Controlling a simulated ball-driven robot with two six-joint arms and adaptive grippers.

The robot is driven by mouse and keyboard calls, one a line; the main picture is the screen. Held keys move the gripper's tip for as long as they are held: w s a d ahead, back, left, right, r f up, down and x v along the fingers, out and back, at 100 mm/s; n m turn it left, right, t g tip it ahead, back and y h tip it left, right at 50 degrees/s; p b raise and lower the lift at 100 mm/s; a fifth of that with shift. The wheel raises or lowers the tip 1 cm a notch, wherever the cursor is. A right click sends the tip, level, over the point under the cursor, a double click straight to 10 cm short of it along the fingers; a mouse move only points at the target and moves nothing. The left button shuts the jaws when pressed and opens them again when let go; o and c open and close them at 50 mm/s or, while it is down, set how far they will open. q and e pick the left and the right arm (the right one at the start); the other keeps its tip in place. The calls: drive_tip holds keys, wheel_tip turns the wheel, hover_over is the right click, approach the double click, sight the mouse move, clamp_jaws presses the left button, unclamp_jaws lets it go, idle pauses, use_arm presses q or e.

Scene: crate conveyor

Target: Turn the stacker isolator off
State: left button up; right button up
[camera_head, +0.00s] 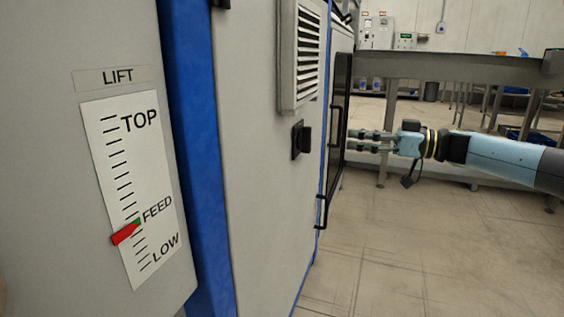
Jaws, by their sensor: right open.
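A black rotary switch (300,140), which looks like the isolator, sits on the side of the grey cabinet (255,190), below a louvred vent. Its knob is seen nearly edge-on, so I cannot read its setting. My right gripper (350,141) is open and empty. It reaches in from the right, with its fingers pointing left toward the cabinet. In the picture its tips are to the right of the switch, apart from it, near the dark door with black handles. My left gripper is not in view.
A LIFT scale (137,190) with a red pointer (125,232) near FEED is on the left panel, beside a blue post (197,150). The vent (300,55) juts out above the switch. A grey beam structure (460,68) stands behind my arm. The floor (430,260) below is clear.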

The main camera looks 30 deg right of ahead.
sight(306, 140)
use_arm(q)
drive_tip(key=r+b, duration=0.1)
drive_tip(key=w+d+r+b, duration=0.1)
drive_tip(key=b, duration=0.1)
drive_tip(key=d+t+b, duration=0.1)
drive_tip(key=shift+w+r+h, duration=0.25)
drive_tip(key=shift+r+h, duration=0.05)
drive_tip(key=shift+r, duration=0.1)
use_arm(e)
drive_tip(key=x, duration=1)
drive_tip(key=shift+w+d, duration=0.25)
drive_tip(key=shift+w, duration=0.25)
clamp_jaws()
